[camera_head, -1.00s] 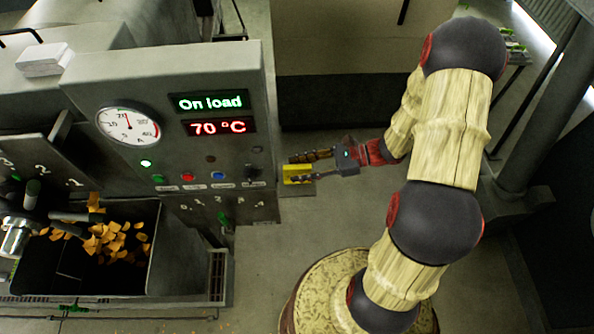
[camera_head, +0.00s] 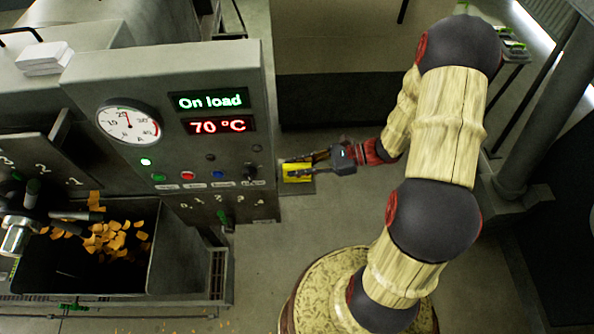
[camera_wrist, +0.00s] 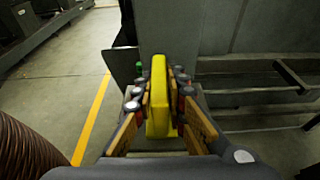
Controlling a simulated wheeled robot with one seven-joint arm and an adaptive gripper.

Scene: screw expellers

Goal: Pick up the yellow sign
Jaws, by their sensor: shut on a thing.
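The yellow sign (camera_head: 297,172) is a small bright yellow block just right of the control panel's right side in the head view. In the wrist view the yellow sign (camera_wrist: 158,95) stands upright, edge toward the camera, between the two fingers. My gripper (camera_head: 300,167) reaches left from the arm to the sign. In the wrist view my gripper (camera_wrist: 158,92) has a finger on each side of the sign and is shut on it. The fingers cover parts of the sign's sides. I cannot tell whether its bottom touches the surface below.
The grey control panel (camera_head: 185,110) with a gauge and lit displays stands close left of the gripper. A bin (camera_head: 68,285) with orange flakes is at lower left. Bare floor (camera_head: 265,260) lies below the gripper. A yellow floor line (camera_wrist: 92,120) runs left of the sign.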

